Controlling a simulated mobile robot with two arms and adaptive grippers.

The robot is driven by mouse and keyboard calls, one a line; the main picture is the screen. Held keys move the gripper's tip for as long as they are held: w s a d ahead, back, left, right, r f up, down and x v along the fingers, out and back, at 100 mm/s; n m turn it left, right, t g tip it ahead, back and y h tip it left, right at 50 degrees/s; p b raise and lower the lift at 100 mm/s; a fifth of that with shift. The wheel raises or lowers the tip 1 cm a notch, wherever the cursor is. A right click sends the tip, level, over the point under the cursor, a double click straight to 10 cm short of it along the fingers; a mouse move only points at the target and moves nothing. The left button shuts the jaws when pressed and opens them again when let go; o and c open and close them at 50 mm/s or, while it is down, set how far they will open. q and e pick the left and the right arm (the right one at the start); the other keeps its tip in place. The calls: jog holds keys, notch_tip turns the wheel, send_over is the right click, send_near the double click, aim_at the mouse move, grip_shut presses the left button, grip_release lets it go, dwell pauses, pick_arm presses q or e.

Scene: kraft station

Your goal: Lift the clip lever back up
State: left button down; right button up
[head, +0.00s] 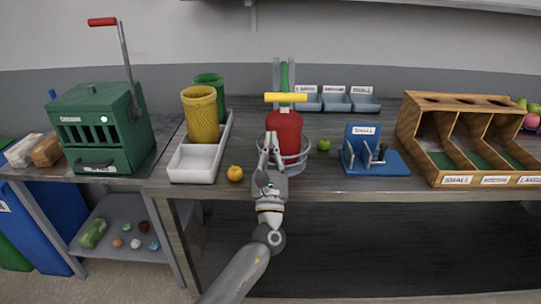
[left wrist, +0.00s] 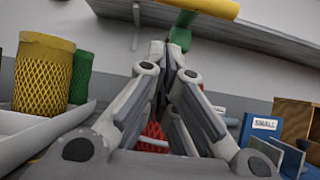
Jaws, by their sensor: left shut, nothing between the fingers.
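In the head view a green lever (head: 284,78) with a yellow crossbar handle (head: 286,97) sits between grey uprights (head: 277,70) at the middle of the bench; I take it for the clip lever. Its yellow handle shows nearest me, above a red net sleeve (head: 284,124). My left gripper (head: 269,138) is shut and empty, in front of the red sleeve and below the handle. In the left wrist view the yellow handle (left wrist: 208,6) and green lever (left wrist: 181,36) are above the fingertips (left wrist: 170,46), apart from them. My right gripper is not in view.
A white tray (head: 190,162) with yellow and green mesh sleeves is left of the lever stand. A wire ring (head: 300,160) surrounds the red sleeve's lower part. A blue gauge stand (head: 370,160) and a wooden sorting rack (head: 470,104) are to the right. An orange fruit (head: 235,173) lies near the front edge.

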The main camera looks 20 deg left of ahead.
aim_at(284, 93)
pick_arm(q)
jog(key=w+r+p, duration=0.2)
jog(key=w+r, duration=0.1)
jog(key=r, duration=0.2)
jog(key=shift+a+r+p, duration=0.3)
jog(key=shift+a, duration=0.15)
jog(key=shift+w, duration=0.1)
